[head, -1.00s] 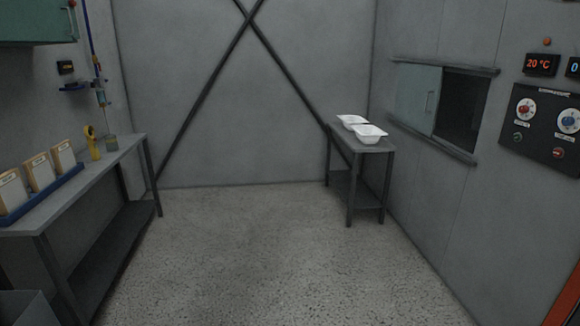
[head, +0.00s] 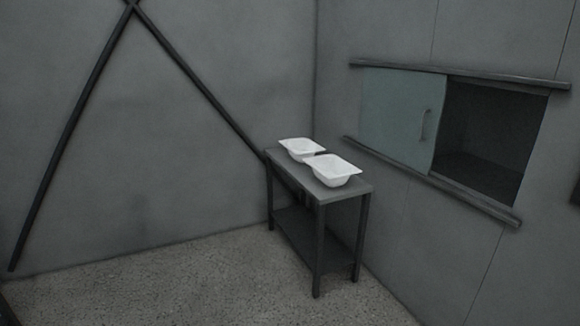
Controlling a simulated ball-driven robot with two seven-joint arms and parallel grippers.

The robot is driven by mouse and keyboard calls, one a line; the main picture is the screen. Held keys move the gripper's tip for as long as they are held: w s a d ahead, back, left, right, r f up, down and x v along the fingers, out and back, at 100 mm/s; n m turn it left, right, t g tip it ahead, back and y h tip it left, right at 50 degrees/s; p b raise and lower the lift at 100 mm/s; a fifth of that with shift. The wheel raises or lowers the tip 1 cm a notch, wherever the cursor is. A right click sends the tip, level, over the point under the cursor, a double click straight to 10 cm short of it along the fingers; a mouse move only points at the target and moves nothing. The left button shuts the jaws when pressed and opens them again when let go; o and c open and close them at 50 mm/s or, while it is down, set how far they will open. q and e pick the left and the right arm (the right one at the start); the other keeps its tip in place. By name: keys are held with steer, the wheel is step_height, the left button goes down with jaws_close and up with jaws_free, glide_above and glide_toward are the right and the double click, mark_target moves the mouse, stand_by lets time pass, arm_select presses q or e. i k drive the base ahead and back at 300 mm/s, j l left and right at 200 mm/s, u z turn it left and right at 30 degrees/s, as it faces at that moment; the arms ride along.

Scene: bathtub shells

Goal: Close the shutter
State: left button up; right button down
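The shutter (head: 396,112) is a pale grey-green sliding panel on the right wall, with a vertical bar handle (head: 426,126) near its right edge. It covers the left part of a wall opening (head: 487,135), and the right part stands open and dark. The panel sits between an upper rail (head: 455,73) and a lower rail (head: 430,182). Neither of my grippers is in view.
A small dark table (head: 343,191) with a lower shelf stands in the corner, left of and below the shutter. Two white tub shells, a rear one (head: 300,149) and a front one (head: 334,171), rest on it. Some floor in front is clear.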

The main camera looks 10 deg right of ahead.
mark_target(401, 111)
steer(key=i+z, duration=0.15)
steer(key=i, duration=1.7)
